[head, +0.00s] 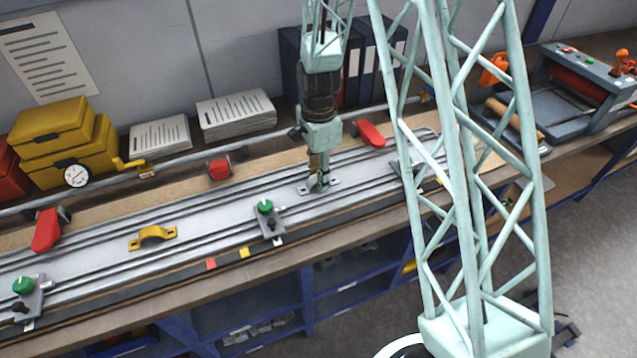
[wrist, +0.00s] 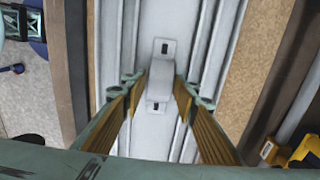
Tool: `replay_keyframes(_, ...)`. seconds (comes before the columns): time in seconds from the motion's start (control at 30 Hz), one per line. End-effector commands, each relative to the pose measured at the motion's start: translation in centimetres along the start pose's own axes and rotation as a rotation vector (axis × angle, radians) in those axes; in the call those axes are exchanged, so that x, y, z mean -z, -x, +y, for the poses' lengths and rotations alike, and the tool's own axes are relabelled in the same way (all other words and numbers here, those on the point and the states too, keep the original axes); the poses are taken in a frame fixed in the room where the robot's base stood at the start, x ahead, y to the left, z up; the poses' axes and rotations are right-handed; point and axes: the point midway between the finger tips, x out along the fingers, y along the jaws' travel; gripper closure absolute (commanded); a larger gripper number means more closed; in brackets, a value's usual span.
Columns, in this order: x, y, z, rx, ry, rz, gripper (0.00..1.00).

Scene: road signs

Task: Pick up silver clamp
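The silver clamp (head: 333,184) is a small metal saddle with a slotted flange at each end, lying on the grey rail bed (head: 205,215). In the wrist view the clamp (wrist: 161,74) sits near the centre, its raised middle between my fingers. My gripper (head: 319,183) points down over it and hides part of it in the head view. In the wrist view my gripper (wrist: 160,88) is open, with one finger on each side of the clamp and a narrow gap showing. I cannot tell whether either finger touches it.
A yellow clamp (head: 152,237) lies on the bed to the left. Green-knobbed stops (head: 266,208) and red levers (head: 220,169) stand along the rail. Yellow boxes (head: 60,140), paper stacks (head: 235,113) and dark binders (head: 360,75) line the wall side. A press (head: 580,90) stands at right.

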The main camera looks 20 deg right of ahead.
Motion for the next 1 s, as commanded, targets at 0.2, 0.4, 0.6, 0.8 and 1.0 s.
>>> replay_keyframes(0.2, -0.01, -0.44, -0.03, 0.001, 0.000, 0.000, 0.73)
replay_keyframes(0.4, -0.01, -0.43, -0.02, 0.001, 0.000, 0.000, 0.73)
replay_keyframes(0.6, -0.01, -0.43, -0.02, 0.001, 0.000, 0.000, 0.73)
replay_keyframes(0.8, -0.01, -0.42, -0.01, 0.001, 0.000, 0.000, 0.83)
replay_keyframes(1.0, -0.01, -0.41, -0.03, 0.001, 0.000, 0.000, 0.94)
